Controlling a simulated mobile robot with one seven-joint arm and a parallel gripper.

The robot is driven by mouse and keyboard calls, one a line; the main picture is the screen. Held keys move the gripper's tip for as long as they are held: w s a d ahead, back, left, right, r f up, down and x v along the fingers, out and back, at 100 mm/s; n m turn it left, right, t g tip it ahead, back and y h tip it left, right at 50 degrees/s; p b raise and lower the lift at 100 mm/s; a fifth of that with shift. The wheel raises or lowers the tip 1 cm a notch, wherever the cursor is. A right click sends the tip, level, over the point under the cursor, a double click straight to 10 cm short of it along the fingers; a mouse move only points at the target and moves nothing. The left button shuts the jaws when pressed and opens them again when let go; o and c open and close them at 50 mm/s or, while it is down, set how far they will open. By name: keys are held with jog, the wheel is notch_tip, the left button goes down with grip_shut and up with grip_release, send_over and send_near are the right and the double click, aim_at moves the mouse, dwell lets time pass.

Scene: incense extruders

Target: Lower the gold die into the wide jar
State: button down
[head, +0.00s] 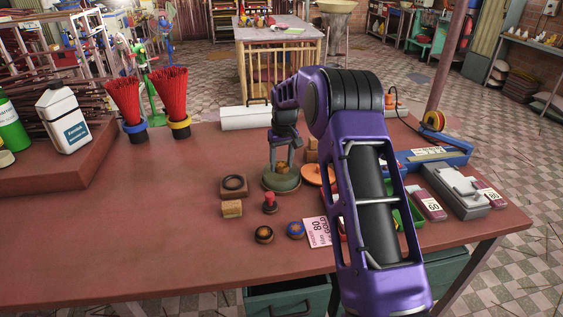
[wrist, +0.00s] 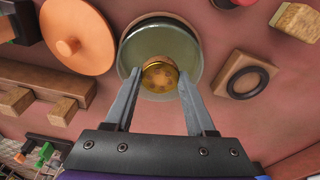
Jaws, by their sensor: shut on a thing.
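The gold die (head: 283,168) is held between the fingertips of my gripper (head: 284,164). In the wrist view the die (wrist: 159,77) is a round gold piece with small holes in its face, and the two fingers (wrist: 159,72) are shut on its sides. The wide jar (head: 281,184) is a low, round, grey-green vessel on the table. In the wrist view the jar (wrist: 155,38) lies behind the die, which overlaps the near part of its round mouth. How far the die is above or inside the rim is hard to tell.
An orange knobbed lid (wrist: 78,40) lies beside the jar. A wooden block with a black ring (wrist: 246,76) is on the other side. A red-topped piece (head: 270,203) and a small wooden block (head: 232,208) stand in front. The table's left front is clear.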

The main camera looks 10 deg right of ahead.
aim_at(282, 173)
jog(key=shift+f+b, duration=1.2)
jog(key=shift+f, duration=1.1)
dwell(0.8)
jog(key=shift+c, duration=0.8)
grip_release()
